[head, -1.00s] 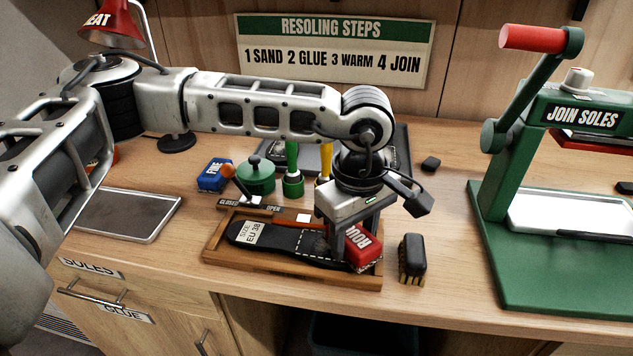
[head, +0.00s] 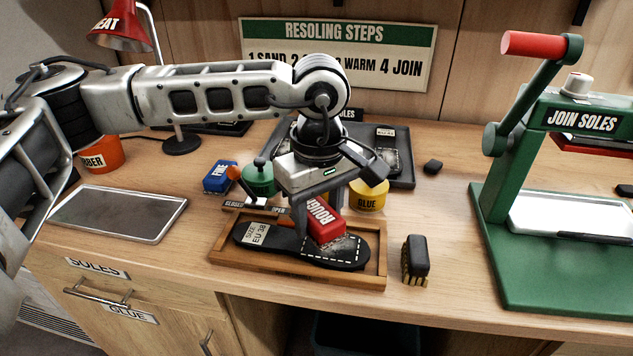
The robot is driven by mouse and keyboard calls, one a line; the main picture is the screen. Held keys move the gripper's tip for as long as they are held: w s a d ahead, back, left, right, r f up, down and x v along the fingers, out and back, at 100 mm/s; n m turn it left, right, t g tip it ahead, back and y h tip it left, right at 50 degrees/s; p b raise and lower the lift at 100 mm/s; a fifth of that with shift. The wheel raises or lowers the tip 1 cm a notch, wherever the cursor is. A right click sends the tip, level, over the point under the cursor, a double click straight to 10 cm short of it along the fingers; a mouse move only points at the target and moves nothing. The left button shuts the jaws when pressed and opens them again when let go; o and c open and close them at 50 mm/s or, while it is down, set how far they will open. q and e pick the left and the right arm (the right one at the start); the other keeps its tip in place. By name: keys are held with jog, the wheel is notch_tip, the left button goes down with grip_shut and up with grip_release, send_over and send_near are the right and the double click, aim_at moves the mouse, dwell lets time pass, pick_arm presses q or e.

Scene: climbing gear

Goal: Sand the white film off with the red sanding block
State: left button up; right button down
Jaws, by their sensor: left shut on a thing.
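The red sanding block (head: 325,220), marked "ROUGH", is held in my left gripper (head: 320,215), which is shut on it. The block is at the middle of the black sole (head: 345,250), on or just above it; I cannot tell if it touches. The sole, labelled "SIZE EU 38", lies in a wooden tray (head: 290,278). A white dashed outline shows on the sole's right part. I cannot make out a clear white film on it. My right gripper is not in view.
A brush (head: 415,258) stands right of the tray. Behind are a blue "FINE" block (head: 219,177), a green pot (head: 259,178), a yellow glue pot (head: 368,196) and a dark tray (head: 402,180). A green press (head: 495,240) stands at right. An empty metal tray (head: 120,213) lies at left.

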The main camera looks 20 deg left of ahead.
aim_at(319, 211)
pick_arm(q)
jog(key=shift+r+p, duration=0.95)
jog(key=shift+r, duration=1.15)
